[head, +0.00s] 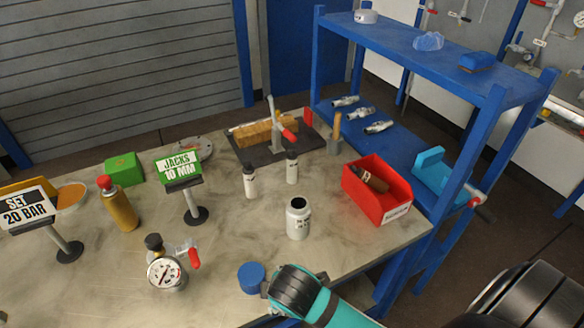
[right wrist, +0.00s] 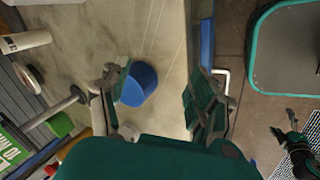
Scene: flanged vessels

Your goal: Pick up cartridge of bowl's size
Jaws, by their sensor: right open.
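Three silver fittings (head: 361,113) lie on the blue shelf at the back right; I cannot tell whether they are cartridges. A white open-topped canister (head: 298,220) with a label stands on the table. Behind it stand two slim white bottles with dark tops, one on the left (head: 250,181) and one on the right (head: 292,167). I cannot tell which thing is the bowl. My right gripper (right wrist: 158,94) is open and empty, near the table's front edge. A blue round piece (head: 252,278) lies close to it; it shows between the fingers in the right wrist view (right wrist: 138,85). My left gripper is out of view.
A red bin (head: 377,194) holds a brown object at the table's right edge. A pressure gauge (head: 165,272), a "JACKS 10 MM" sign (head: 180,166), a "SET 20 BAR" sign (head: 30,208) and a tan bottle (head: 118,205) stand on the left. The table's middle has bare patches.

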